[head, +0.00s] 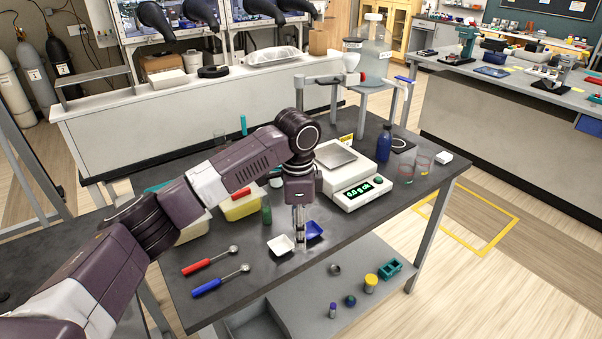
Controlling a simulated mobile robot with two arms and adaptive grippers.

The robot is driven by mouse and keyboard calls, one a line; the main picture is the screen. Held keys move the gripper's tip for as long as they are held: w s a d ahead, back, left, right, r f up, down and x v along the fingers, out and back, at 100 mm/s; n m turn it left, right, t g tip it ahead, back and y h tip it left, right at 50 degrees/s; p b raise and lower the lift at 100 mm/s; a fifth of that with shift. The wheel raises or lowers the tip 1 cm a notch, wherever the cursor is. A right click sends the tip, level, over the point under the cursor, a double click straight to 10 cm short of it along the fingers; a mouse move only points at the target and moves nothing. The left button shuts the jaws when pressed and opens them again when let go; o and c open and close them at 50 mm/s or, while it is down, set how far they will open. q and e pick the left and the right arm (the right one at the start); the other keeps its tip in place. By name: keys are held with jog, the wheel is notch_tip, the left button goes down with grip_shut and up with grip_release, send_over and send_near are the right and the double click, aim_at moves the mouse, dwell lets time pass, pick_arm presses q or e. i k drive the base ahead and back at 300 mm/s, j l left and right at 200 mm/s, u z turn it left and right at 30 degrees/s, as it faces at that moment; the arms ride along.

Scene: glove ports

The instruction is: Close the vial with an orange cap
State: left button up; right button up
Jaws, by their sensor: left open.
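My left gripper (300,232) points straight down over the dark table, just behind or between a white weighing dish (281,244) and a blue dish (314,230). Its fingers look narrow and close to the table top, and it is open. I cannot tell whether a small clear vial stands at the fingertips. A green vial-like container (267,213) stands upright to the left of the gripper, apart from it. I cannot make out an orange cap. My right gripper is out of view.
A scale (352,190) stands right of the gripper, with a blue bottle (385,143) and glass beakers (414,166) beyond. A red-handled spoon (210,260) and a blue-handled spoon (221,281) lie at front left. A yellow-topped jar (371,283) stands on the lower shelf.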

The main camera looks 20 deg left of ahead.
aim_at(265, 204)
jog(key=i+j, duration=0.2)
jog(key=i, duration=0.25)
jog(key=i+j, duration=0.2)
jog(key=i, duration=0.25)
